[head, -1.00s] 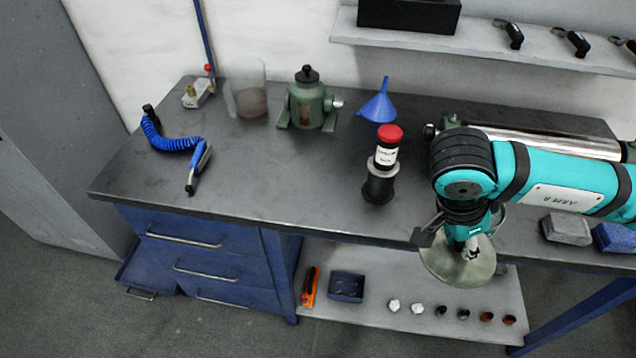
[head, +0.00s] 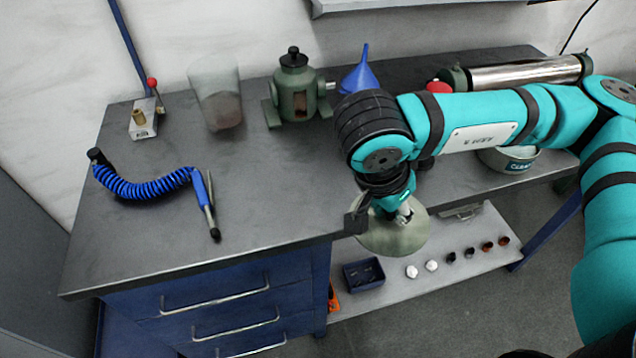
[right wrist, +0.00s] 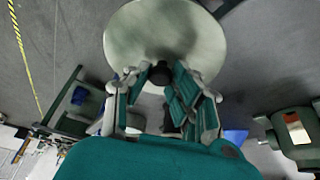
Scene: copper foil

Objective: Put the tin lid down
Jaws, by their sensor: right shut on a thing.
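The tin lid (head: 385,240) is a pale grey-green round disc. My right gripper (head: 400,212) is shut on it and holds it in front of the bench's front edge, above the level of the lower shelf. In the right wrist view the lid (right wrist: 165,28) lies beyond the fingers of the right gripper (right wrist: 163,82), with its dark knob (right wrist: 160,73) between them. An open, pale tin with a dark label (head: 517,164) stands on the bench to the right, partly behind my right arm. My left gripper is not in view.
The grey bench top (head: 265,190) is bare at its front left. The lower shelf (head: 430,290) holds a blue tray and several small pieces.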

